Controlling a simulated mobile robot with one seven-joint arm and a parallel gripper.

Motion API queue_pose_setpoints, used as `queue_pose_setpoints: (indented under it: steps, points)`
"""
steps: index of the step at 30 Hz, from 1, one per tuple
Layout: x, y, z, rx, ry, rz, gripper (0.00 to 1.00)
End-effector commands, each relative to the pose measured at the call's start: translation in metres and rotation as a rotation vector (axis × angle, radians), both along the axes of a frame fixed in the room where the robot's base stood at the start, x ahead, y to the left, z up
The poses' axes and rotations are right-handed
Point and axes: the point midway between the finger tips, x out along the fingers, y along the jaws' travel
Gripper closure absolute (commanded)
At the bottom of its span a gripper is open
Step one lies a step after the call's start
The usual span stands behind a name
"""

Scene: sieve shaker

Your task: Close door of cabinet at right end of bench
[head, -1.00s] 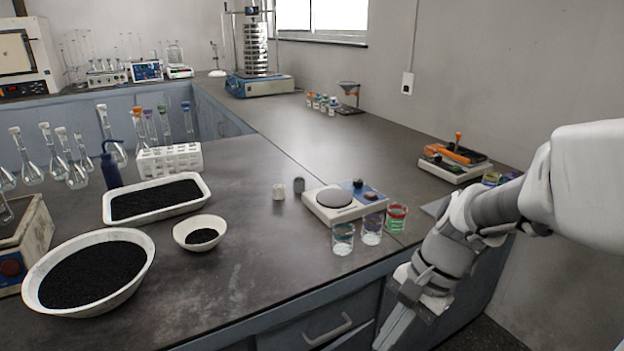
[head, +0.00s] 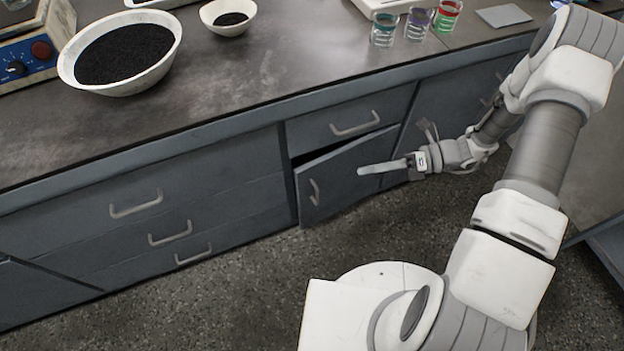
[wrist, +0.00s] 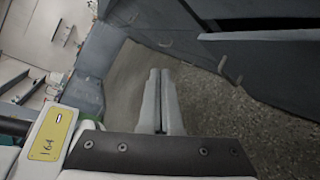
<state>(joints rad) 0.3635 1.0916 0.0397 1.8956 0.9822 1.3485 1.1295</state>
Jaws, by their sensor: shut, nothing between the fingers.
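The grey-blue cabinet door (head: 338,184) is under a drawer at the right part of the bench, in the head view. It stands ajar, with a dark gap along its top and its handle (head: 314,192) near the left edge. My gripper (head: 362,170) is shut and empty, its fingers pointing left in front of the door's upper right part. I cannot tell whether they touch it.
The drawer (head: 345,125) above the door is shut. More shut drawers (head: 150,215) lie to the left. Beakers (head: 416,24) and a bowl of black grains (head: 118,52) stand on the benchtop (head: 250,75). The speckled floor (head: 240,285) before the cabinets is clear to the left.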

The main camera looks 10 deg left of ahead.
Motion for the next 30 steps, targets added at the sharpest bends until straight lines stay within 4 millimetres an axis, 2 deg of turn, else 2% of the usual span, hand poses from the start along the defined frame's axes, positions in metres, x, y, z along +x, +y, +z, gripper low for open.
queue_pose_setpoints:
  steps: [1,6,9,13,18,23,30]
  points:
    - [-0.002,0.002,-0.018,0.028,0.07,-0.045,1.0]
    - [-0.006,0.007,-0.067,0.116,0.3,-0.196,1.0]
    - [-0.011,0.011,-0.092,0.166,0.421,-0.274,1.0]
    - [-0.016,0.014,-0.116,0.214,0.535,-0.345,1.0]
    - [-0.02,0.017,-0.129,0.243,0.603,-0.388,1.0]
    - [-0.019,0.028,-0.13,0.246,0.61,-0.389,1.0]
    - [-0.014,0.074,-0.131,0.244,0.609,-0.385,1.0]
